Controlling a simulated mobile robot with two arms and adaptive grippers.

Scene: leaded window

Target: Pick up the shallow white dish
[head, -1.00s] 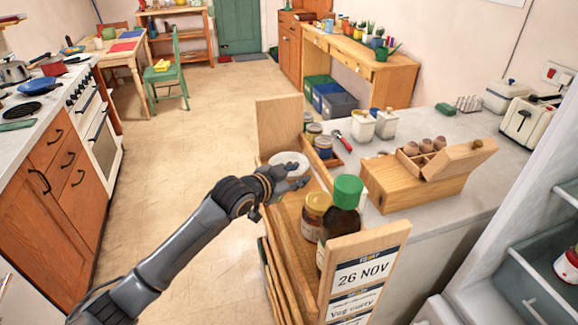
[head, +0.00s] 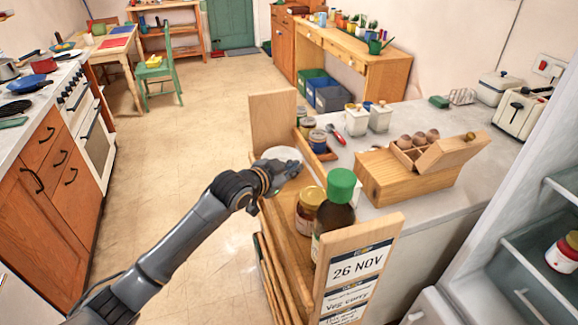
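The shallow white dish (head: 284,154) sits in the narrow wooden rack (head: 290,244) at the end of the counter, behind the jars. My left gripper (head: 285,172) is at the near side of the dish and covers part of it. Its fingers overlap the dish's near rim in the picture. I cannot tell whether they touch or grip it. My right gripper is not in view.
A gold-lidded jar (head: 309,210) and a green-capped bottle (head: 337,205) stand in the rack close to my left gripper. The rack's tall wooden end panel (head: 272,120) rises behind the dish. A wooden egg box (head: 405,175) is on the counter to the right.

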